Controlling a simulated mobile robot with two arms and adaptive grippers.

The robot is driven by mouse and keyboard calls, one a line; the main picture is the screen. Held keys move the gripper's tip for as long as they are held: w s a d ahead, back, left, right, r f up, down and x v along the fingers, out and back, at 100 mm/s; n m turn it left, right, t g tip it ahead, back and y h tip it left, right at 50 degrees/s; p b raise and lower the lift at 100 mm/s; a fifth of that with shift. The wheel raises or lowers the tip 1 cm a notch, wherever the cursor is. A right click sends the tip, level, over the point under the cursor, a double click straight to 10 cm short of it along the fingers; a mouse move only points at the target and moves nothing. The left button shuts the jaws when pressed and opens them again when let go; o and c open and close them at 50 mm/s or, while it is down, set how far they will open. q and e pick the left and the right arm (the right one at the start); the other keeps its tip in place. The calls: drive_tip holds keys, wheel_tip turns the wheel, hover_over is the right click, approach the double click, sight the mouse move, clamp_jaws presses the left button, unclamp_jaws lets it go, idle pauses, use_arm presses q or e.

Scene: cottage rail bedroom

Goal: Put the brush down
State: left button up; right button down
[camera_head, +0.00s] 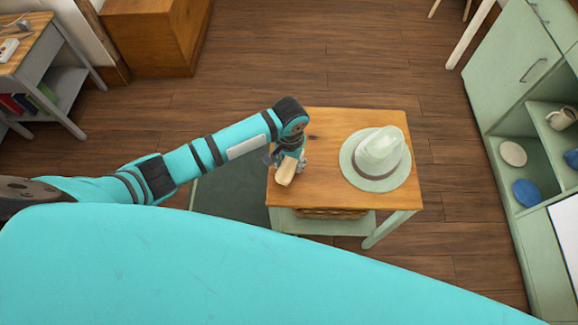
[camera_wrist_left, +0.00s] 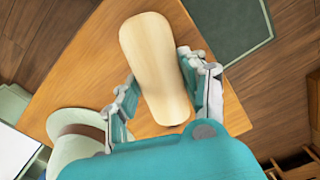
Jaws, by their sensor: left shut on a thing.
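The brush (camera_head: 286,172) shows as a pale wooden oblong block in my left gripper (camera_head: 283,160), over the left part of the small wooden table (camera_head: 325,125). In the left wrist view, the brush (camera_wrist_left: 155,65) lies between the two fingers of my left gripper (camera_wrist_left: 160,90), which is shut on it. I cannot tell whether the brush touches the tabletop. Its underside is hidden. My right gripper is not in view.
A pale green hat (camera_head: 378,155) sits on the table's right side, also seen in the left wrist view (camera_wrist_left: 72,125). A basket (camera_head: 325,213) is on the shelf below. A green cabinet (camera_head: 510,75) stands at right. The table's front middle is clear.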

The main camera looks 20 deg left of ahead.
sight(289, 164)
use_arm(q)
drive_tip(key=shift+s+f, duration=0.15)
drive_tip(key=shift+f, duration=1.15)
drive_tip(key=o, duration=1)
drive_tip(key=shift+f, duration=0.1)
wheel_tip(289, 164, up, 12)
drive_tip(key=shift+r+p, duration=0.15)
drive_tip(key=shift+p, duration=0.35)
